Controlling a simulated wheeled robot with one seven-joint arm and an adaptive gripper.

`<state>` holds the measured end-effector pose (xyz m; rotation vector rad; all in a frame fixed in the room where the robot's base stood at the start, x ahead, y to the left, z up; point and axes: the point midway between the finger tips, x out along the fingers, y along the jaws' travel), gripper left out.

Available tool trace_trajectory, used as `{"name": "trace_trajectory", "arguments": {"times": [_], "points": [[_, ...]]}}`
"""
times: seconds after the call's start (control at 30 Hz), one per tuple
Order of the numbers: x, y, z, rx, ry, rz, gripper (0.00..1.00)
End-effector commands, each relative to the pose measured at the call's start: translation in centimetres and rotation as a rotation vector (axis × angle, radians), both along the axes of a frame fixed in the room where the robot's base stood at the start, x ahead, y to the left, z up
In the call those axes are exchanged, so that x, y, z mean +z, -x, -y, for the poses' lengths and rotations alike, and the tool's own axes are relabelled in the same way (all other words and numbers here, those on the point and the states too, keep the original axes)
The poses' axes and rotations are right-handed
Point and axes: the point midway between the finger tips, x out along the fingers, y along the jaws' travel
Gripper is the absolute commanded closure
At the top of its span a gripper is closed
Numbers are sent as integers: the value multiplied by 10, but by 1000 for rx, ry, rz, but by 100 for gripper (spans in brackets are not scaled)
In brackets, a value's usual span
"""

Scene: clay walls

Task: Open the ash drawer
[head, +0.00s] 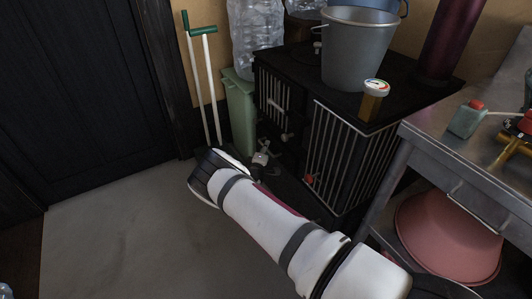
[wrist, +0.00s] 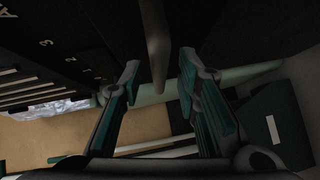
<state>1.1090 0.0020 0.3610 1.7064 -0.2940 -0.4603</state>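The black stove (head: 325,150) stands right of centre in the head view, with pale vent bars on its faces. My gripper (head: 263,160) is low beside its front, partly hidden by my own arm. In the wrist view my gripper (wrist: 159,72) is open, its two teal-padded fingers apart. A grey metal bar handle (wrist: 157,45) reaches down between the fingertips, with a gap visible on each side. The dark stove front (wrist: 50,45), with pale markings, fills the upper left. The ash drawer's outline is too dark to make out.
A grey bucket (head: 357,55) and an amber jar (head: 371,103) stand on the stove. A green bin (head: 240,110) and long-handled tools (head: 196,75) are beyond my gripper. A metal table (head: 450,150) is at right.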

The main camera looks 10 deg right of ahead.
Motion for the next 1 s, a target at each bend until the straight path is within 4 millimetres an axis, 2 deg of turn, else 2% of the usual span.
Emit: {"name": "trace_trajectory", "arguments": {"times": [0.13,0.4,0.47,0.53,0.57,0.87,1.0], "points": [[-1,-7,3,1,0,1,70],[0,-8,4,1,1,0,70],[0,-8,4,1,1,1,82],[0,-8,4,1,0,1,97],[0,-8,4,1,0,1,100],[0,-6,2,0,0,0,100],[1,3,-6,1,-1,-1,100]]}}
